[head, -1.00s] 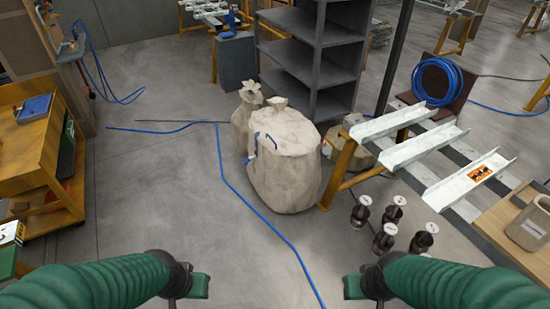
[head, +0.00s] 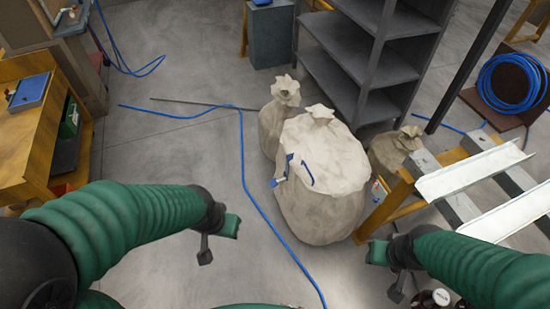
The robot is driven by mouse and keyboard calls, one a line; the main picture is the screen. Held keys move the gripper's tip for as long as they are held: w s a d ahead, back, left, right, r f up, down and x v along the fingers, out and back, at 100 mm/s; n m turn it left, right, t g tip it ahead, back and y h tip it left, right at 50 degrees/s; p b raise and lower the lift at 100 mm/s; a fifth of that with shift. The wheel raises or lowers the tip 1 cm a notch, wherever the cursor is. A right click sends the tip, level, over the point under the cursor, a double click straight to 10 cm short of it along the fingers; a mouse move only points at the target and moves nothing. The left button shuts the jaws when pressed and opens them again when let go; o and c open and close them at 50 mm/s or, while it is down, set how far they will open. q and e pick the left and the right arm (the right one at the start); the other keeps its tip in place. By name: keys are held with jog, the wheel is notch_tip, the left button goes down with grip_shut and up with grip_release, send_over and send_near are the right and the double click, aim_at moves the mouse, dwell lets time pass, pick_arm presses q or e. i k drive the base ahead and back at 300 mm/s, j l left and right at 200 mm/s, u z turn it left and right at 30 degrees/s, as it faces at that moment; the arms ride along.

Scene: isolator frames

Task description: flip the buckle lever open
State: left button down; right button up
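No buckle lever can be made out for certain in the head view. A large pale sack (head: 325,205) stands on the floor ahead, with a blue clip-like piece (head: 283,170) and a thin blue loop (head: 308,173) on its upper side; these are too small to tell as a buckle. My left gripper (head: 217,241) is over bare floor, left of the sack and apart from it; its two finger parts look spread and empty. My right gripper (head: 387,271) is right of the sack's lower part, also with finger parts spread and empty.
A smaller sack (head: 272,130) stands behind the large one. A grey shelf (head: 355,90) is behind them. A yellow-framed rack with white channels (head: 470,170) stands right. A yellow cart (head: 40,140) is left. A blue hose (head: 243,160) crosses the floor; open floor lies left of the sacks.

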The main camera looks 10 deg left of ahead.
aim_at(273, 183)
jog(key=i+j, duration=0.1)
jog(key=i, duration=0.3)
jog(key=i+j, duration=0.15)
jog(key=i, duration=0.25)
jog(key=i+j+z, duration=0.1)
jog(key=i, duration=0.3)
